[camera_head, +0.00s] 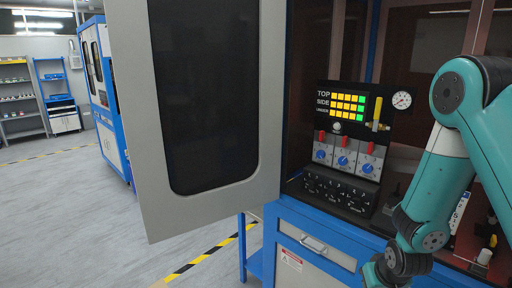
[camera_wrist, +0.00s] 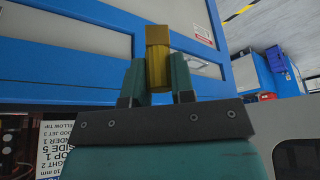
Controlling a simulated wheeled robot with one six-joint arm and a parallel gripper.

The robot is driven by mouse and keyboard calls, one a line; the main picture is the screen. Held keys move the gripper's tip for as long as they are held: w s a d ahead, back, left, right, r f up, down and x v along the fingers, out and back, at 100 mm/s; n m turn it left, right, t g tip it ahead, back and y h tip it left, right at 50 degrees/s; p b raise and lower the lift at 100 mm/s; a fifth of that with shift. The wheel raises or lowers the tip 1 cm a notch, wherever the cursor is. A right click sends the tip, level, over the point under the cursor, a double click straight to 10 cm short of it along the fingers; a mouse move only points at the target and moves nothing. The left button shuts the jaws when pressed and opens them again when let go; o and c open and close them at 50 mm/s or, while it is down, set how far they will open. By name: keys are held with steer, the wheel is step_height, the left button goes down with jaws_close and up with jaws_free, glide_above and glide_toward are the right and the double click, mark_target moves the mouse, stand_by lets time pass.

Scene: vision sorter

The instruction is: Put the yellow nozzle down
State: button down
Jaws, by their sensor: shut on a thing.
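My gripper (camera_wrist: 161,80) is shut on the yellow nozzle (camera_wrist: 158,52) in the wrist view. The nozzle looks dull yellow and sticks out past the two teal fingers, in front of a blue and grey cabinet front. In the head view my teal arm reaches down at the right. The gripper and the nozzle are out of sight below the frame's bottom edge there.
The open grey cabinet door (camera_head: 214,200) stands in the middle of the head view. Behind it are a control panel (camera_head: 342,105) with lit squares, a gauge (camera_head: 402,100), and several blue knobs. A drawer front (camera_head: 317,250) lies below. The floor at left is clear.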

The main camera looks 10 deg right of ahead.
steer(key=s+a+f+n, duration=0.1)
steer(key=s+a+f, duration=0.1)
steer(key=a+f, duration=0.2)
steer(key=shift+w, duration=0.1)
